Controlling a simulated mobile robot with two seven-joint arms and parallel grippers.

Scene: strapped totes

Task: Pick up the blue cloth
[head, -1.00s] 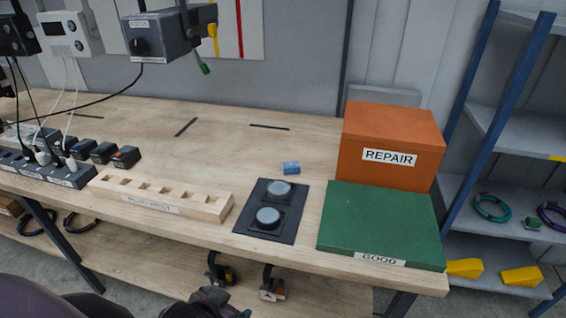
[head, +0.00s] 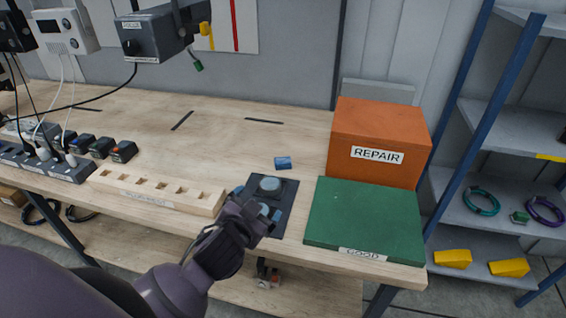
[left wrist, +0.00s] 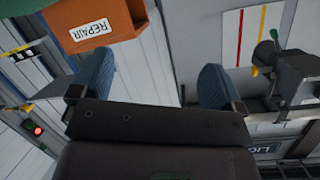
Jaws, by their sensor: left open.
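The cloth does not show in the left wrist view. My right gripper is not in view.
The dark pad (head: 285,195) is partly hidden by my gripper. The orange REPAIR box (head: 377,130) and green GOOD board (head: 365,220) stand to the right. A wooden slotted rack (head: 160,190) lies left. Blue-posted shelves (head: 480,170) stand beyond.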

